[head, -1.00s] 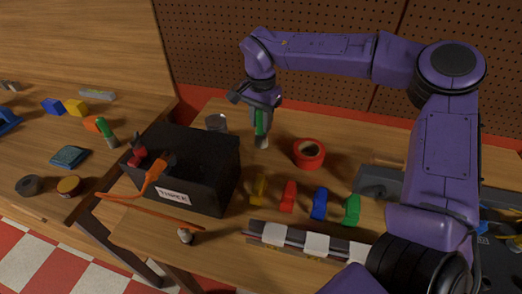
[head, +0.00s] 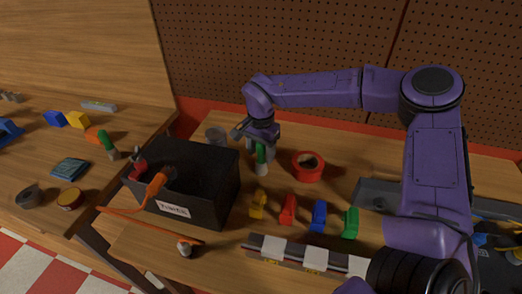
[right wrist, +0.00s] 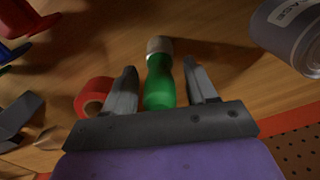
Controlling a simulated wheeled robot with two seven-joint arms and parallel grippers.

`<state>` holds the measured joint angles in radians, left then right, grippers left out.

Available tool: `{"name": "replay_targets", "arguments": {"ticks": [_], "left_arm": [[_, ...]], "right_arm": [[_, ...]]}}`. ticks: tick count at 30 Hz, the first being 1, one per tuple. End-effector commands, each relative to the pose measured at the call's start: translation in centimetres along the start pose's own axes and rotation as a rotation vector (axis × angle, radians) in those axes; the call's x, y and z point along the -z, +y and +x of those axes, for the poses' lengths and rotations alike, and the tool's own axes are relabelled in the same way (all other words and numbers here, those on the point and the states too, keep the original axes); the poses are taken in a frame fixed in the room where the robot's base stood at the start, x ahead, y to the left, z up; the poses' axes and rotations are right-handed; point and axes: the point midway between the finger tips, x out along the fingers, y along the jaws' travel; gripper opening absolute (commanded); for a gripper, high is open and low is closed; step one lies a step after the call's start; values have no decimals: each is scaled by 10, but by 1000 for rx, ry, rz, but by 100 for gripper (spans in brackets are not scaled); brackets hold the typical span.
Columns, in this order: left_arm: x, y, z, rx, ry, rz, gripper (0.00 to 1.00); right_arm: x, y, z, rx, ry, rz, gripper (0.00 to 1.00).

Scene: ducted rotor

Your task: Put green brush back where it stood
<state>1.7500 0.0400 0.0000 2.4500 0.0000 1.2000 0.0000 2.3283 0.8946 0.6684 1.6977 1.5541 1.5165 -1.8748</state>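The green brush (head: 262,156) has a green handle and a pale lower end. It stands upright, pale end down, on the wooden table just right of the black box, and its lower end appears to touch the table. My right gripper (head: 262,136) is above it, pointing down. In the right wrist view the brush (right wrist: 160,82) is between the two fingers of the right gripper (right wrist: 162,82), with a visible gap on each side, so the gripper is open around it. My left gripper is in neither view.
A red tape roll (head: 308,167) is close on the right. Coloured clamps (head: 288,209) line the front. A similar green-handled thing (head: 107,142) stands on the left bench.

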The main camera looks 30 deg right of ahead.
Motion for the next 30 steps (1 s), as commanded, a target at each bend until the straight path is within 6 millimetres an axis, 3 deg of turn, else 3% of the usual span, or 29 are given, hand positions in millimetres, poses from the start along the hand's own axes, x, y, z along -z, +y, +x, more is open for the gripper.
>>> {"name": "replay_targets", "arguments": {"ticks": [7,15,21,30], "left_arm": [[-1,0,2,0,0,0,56],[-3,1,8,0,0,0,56],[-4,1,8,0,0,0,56],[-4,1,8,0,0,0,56]], "right_arm": [[0,-1,-13,3,2,-1,56],[0,-1,-82,5,4,0,56],[0,-1,-116,1,1,0,56],[0,0,-123,0,0,-1,56]]}}
